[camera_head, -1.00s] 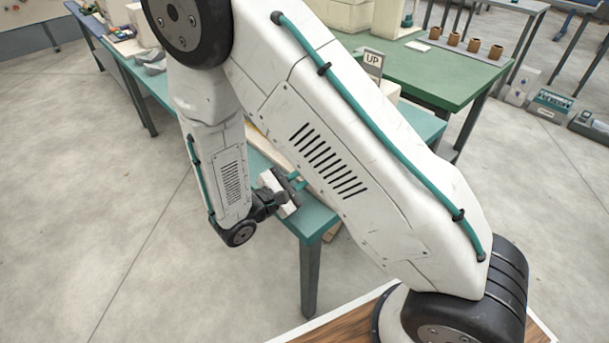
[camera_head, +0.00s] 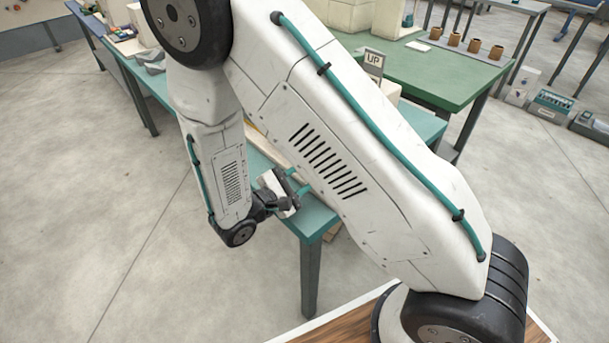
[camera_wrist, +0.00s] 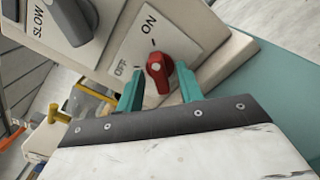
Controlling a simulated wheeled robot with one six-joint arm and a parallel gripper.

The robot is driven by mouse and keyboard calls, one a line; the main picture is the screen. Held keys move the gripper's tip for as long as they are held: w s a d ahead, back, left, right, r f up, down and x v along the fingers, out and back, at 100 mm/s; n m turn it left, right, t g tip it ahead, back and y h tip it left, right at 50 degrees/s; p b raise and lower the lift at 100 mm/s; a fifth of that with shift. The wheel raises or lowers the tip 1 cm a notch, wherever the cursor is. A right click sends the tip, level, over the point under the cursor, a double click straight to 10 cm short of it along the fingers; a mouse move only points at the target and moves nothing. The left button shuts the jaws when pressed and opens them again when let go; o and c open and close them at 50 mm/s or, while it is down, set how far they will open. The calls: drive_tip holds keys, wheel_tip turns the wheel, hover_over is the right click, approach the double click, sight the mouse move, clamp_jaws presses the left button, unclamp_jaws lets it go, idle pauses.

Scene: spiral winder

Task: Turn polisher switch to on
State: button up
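In the wrist view a red switch knob (camera_wrist: 157,74) sits on a pale panel (camera_wrist: 215,40). The panel carries the words ON above the knob and OFF to its left. My gripper (camera_wrist: 160,68) has its two teal fingers apart, one on each side of the red knob, with a narrow gap showing on both sides. Whether the tips touch the panel I cannot tell. In the head view my gripper (camera_head: 291,187) is at the near end of the teal bench (camera_head: 312,220); my arm hides the switch there.
A dark knob (camera_wrist: 76,18) on a plate marked SLOW lies left of the red one. A yellow-handled part (camera_wrist: 58,115) shows at lower left. In the head view a green table (camera_head: 455,75) and an UP sign (camera_head: 374,60) stand behind my arm. The floor at left is clear.

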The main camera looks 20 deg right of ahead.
drive_tip(key=v, duration=0.7)
drive_tip(key=shift+a, duration=0.35)
idle(0.4)
